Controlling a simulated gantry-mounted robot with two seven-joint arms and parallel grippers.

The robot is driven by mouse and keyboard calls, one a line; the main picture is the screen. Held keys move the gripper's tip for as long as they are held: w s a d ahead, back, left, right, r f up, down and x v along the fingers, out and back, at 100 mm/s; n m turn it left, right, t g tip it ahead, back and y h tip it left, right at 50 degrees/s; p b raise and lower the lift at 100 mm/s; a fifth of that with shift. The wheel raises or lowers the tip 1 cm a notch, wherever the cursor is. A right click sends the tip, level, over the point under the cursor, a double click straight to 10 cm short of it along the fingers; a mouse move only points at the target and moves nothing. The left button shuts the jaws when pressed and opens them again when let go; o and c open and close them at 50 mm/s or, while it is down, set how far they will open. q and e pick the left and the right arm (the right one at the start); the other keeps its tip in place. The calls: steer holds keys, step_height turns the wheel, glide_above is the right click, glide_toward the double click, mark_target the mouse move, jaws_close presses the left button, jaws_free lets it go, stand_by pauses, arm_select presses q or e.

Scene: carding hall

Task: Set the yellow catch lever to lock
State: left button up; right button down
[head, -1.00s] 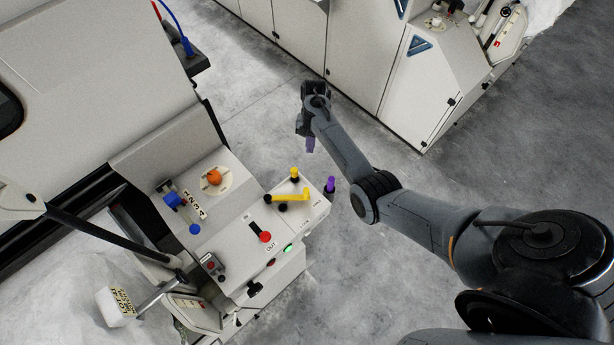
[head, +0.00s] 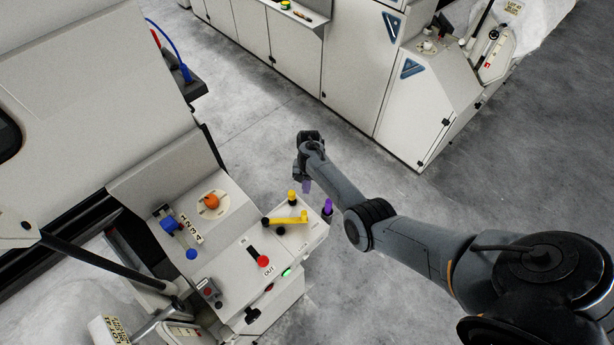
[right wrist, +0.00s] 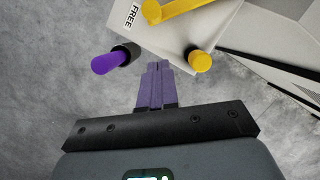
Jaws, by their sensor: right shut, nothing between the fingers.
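The yellow catch lever (head: 284,221) lies across the small end panel of the machine console. It also shows at the top of the right wrist view (right wrist: 184,8), with one rounded end beside the word FREE. A separate yellow knob (head: 291,196) stands at the panel's far edge, and it is right of the fingers in the right wrist view (right wrist: 201,62). My right gripper (head: 306,187) is shut and empty, its purple fingers (right wrist: 157,85) pointing toward the panel edge, apart from the lever. My left gripper is not in view.
A purple knob (head: 327,206) sticks out at the panel's right edge, close to my right gripper. The console also carries an orange knob (head: 211,201), a blue lever (head: 170,224) and a red knob (head: 263,261). Open floor (head: 270,130) lies beyond, before white cabinets (head: 352,70).

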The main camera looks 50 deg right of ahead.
steer(key=s+a+f+p, duration=0.2)
steer(key=a, duration=0.1)
steer(key=shift+s+a, duration=0.25)
steer(key=shift+s, duration=0.05)
stand_by(0.3)
steer(key=shift+w, duration=0.1)
